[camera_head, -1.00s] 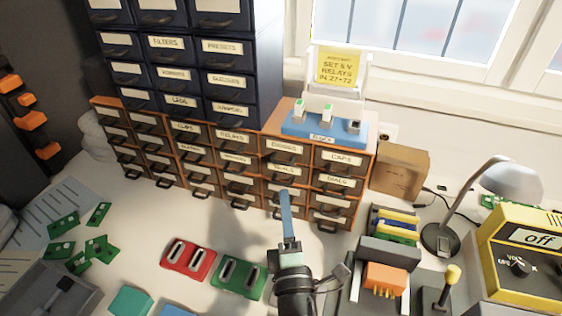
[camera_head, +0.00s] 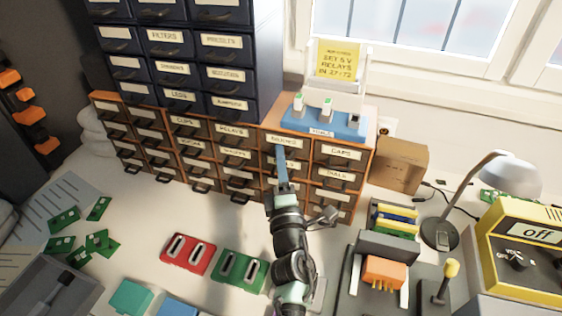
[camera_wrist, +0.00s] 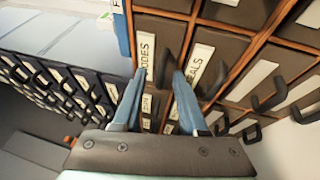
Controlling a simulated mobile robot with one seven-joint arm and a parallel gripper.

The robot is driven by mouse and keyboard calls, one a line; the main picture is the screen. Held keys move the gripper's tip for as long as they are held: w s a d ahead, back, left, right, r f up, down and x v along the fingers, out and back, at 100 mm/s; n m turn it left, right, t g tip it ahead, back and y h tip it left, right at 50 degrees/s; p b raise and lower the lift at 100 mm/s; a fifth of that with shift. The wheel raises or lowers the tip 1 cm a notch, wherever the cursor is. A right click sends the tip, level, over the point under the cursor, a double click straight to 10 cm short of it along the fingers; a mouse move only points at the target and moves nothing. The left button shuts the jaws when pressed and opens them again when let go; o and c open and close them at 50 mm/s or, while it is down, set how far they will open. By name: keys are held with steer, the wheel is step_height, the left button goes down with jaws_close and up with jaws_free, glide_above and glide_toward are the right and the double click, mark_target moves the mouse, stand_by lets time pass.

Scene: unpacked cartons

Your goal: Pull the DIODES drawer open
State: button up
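The DIODES drawer (camera_head: 270,139) is in the top row of the brown drawer cabinet in the head view. It looks closed, flush with its neighbours. Its label, partly covered by a finger, and its dark handle (camera_wrist: 166,68) show in the wrist view. My gripper (camera_head: 280,150) reaches the drawer front from below in the head view. In the wrist view its two blue fingers (camera_wrist: 160,78) stand apart, with the handle between or just beyond their tips. I cannot tell whether they touch it.
The CAPS drawer (camera_head: 342,151) is right of DIODES. A blue tray (camera_head: 300,129) stands on the cabinet and a dark drawer stack (camera_head: 235,55) rises at the left. Red (camera_head: 188,255) and green (camera_head: 238,270) blocks lie on the bench. A cardboard box (camera_head: 401,165) is at the right.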

jaws_close()
stand_by(1.3)
